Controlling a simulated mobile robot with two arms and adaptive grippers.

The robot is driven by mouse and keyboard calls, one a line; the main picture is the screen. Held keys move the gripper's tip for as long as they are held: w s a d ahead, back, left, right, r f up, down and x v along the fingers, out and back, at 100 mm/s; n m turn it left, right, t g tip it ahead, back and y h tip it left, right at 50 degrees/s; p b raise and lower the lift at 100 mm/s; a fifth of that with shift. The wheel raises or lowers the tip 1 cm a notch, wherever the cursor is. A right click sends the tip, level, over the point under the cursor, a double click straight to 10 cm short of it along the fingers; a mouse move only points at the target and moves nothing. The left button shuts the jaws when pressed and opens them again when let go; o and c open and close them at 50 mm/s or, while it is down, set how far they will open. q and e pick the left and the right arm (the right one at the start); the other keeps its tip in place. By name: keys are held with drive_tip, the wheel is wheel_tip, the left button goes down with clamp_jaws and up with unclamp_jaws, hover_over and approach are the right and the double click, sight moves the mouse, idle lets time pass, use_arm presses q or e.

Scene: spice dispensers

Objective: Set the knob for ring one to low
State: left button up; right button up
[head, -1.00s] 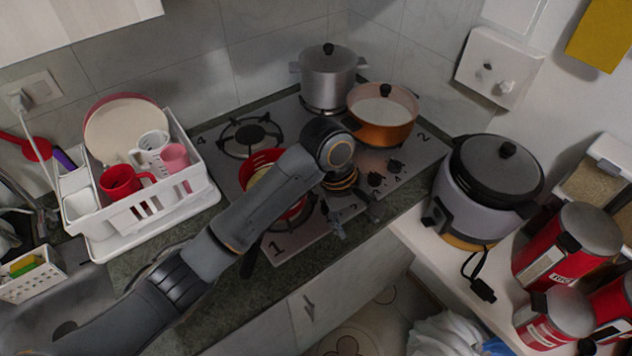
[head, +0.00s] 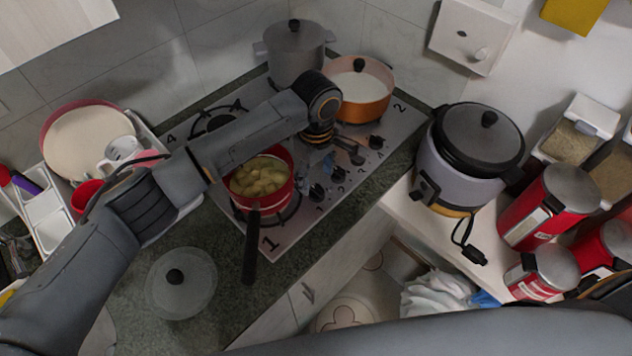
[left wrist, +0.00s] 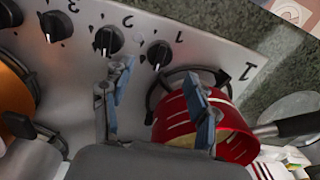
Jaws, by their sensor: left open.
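The knob for ring one (left wrist: 158,54) is round and black on the stove's front panel, marked 1. Its small white mark seems to point down in the left wrist view. It also shows in the head view (head: 317,192). My left gripper (left wrist: 159,72) is open and empty, its fingers apart; in the left wrist view the knob shows just beyond the gap between the fingertips. Contact cannot be told. In the head view the left gripper (head: 335,158) hangs over the knob row. A red pot of yellow pieces (head: 261,183) stands on ring one. My right gripper is not seen.
Knob two (left wrist: 109,40) sits close beside knob one. The red pot's handle (head: 250,245) sticks out past the stove's front. An orange pot (head: 365,105) and a grey pot (head: 294,58) stand behind. A glass lid (head: 195,295) lies on the counter.

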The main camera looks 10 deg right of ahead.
sight(317, 189)
use_arm(q)
wheel_tip(317, 189, down, 4)
drive_tip(key=shift+s+d+r+p, duration=0.1)
drive_tip(key=shift+p, duration=0.2)
drive_tip(key=shift+f, duration=0.55)
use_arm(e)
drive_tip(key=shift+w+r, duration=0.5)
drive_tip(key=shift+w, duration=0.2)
use_arm(q)
drive_tip(key=c, duration=1.2)
drive_tip(key=shift+o, duration=0.2)
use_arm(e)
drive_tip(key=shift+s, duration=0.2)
